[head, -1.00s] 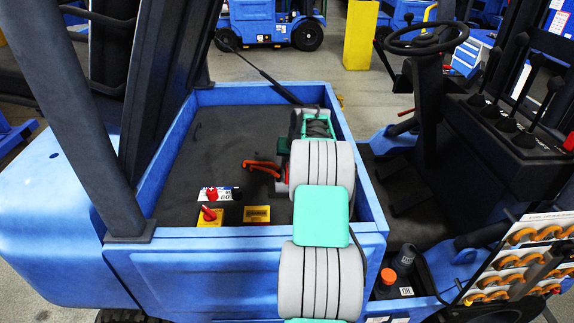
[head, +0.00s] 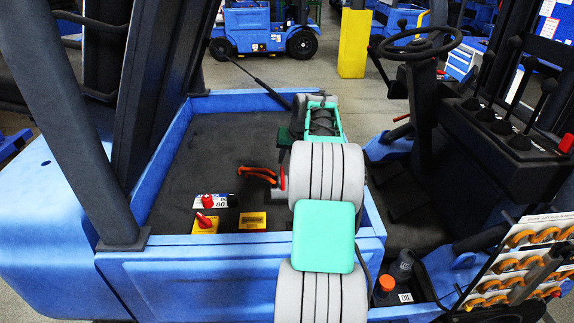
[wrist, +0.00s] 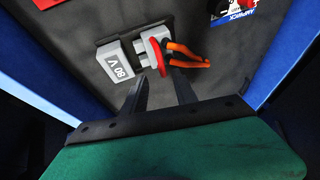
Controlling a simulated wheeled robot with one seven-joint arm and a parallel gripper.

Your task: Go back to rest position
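A grey plug with a red part and orange cables (wrist: 155,50) lies on the dark floor of the blue compartment, touching or beside a grey socket block (wrist: 116,64) marked "80 V". In the head view the orange cables (head: 257,174) show just left of my arm. My gripper (wrist: 157,80) has two dark fingers spread apart with nothing visibly held between them. Its tips are close to the plug in the wrist view; I cannot tell if they touch it. In the head view my arm hides most of the gripper and the socket block.
Blue walls (head: 155,185) enclose the compartment. A red knob on a yellow block (head: 205,223) and a yellow label (head: 252,220) lie near its front wall. A dark mast (head: 165,95) stands left; a steering wheel (head: 420,43) and levers are right. The compartment's left floor is clear.

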